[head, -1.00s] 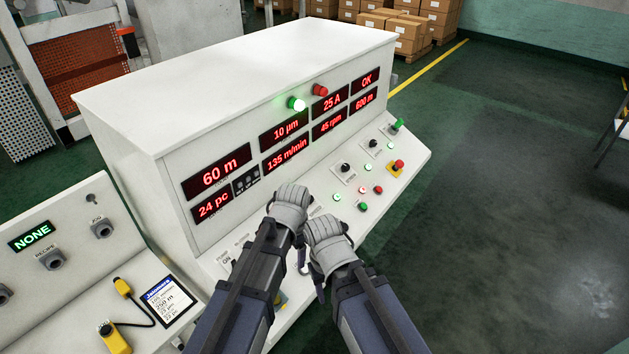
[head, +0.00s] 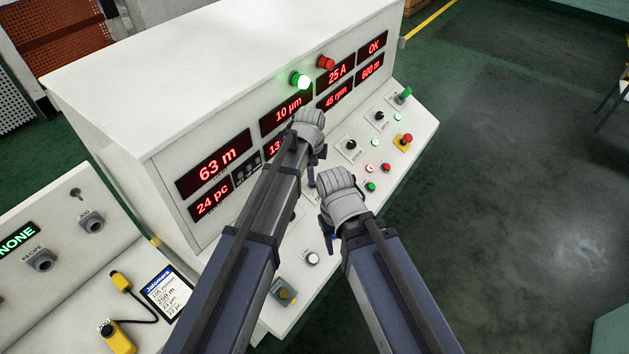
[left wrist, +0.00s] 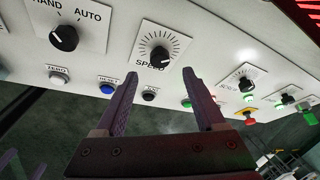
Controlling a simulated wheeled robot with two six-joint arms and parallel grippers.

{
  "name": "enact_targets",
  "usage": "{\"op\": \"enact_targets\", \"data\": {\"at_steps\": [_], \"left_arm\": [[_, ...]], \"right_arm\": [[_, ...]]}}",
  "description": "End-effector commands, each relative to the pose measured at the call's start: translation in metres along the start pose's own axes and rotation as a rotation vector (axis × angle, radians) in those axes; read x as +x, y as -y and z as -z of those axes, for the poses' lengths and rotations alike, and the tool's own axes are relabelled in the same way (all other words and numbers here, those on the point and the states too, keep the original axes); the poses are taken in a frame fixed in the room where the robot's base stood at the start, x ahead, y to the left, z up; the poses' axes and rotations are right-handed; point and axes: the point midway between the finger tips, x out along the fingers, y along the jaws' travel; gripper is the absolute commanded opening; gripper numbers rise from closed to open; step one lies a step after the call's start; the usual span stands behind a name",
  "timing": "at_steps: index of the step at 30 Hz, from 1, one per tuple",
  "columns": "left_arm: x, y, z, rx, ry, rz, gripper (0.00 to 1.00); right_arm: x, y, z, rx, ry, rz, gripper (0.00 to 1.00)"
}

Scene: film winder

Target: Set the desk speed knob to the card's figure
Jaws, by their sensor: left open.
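The speed knob (left wrist: 159,55) is black with a ring of tick marks on a white plate, in the left wrist view. My left gripper (left wrist: 160,74) is open, its fingertips pointing at the panel on either side of the knob, apart from it. In the head view my left gripper (head: 316,158) is over the desk's sloped panel and hides the knob. My right gripper (head: 328,232) is beside it, its jaw state unclear. The card (head: 167,293) lies on the left desk, its small figures hard to read. The speed display (head: 274,147) is partly covered, showing "13".
A HAND/AUTO knob (left wrist: 64,38) is left of the speed knob. Several buttons line the row below, including a blue one (left wrist: 107,89). A red emergency button (head: 407,139) is at the panel's right. A yellow pendant (head: 120,339) with a cord lies near the card.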

Motion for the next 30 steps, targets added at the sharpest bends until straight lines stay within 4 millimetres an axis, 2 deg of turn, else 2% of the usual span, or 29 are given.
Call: {"op": "enact_targets", "data": {"at_steps": [1,9,15,26,30], "left_arm": [[0.01,-0.001,0.0,-0.001,0.0,0.0,0.72],[0.046,-0.001,0.0,-0.001,0.0,0.0,0.72],[0.065,-0.001,0.0,-0.001,0.0,0.0,0.72],[0.066,0.0,0.0,-0.001,0.0,0.0,0.71],[0.066,0.0,0.0,-0.001,0.0,0.0,0.55]], "right_arm": [[0.01,0.001,0.001,0.0,0.0,0.0,0.5],[0.045,0.004,0.003,0.001,-0.002,0.0,0.5],[0.063,0.006,0.005,0.003,-0.003,0.0,0.5],[0.064,0.006,0.005,0.004,-0.003,0.0,0.5],[0.064,0.006,0.005,0.004,-0.003,0.0,0.5]]}}
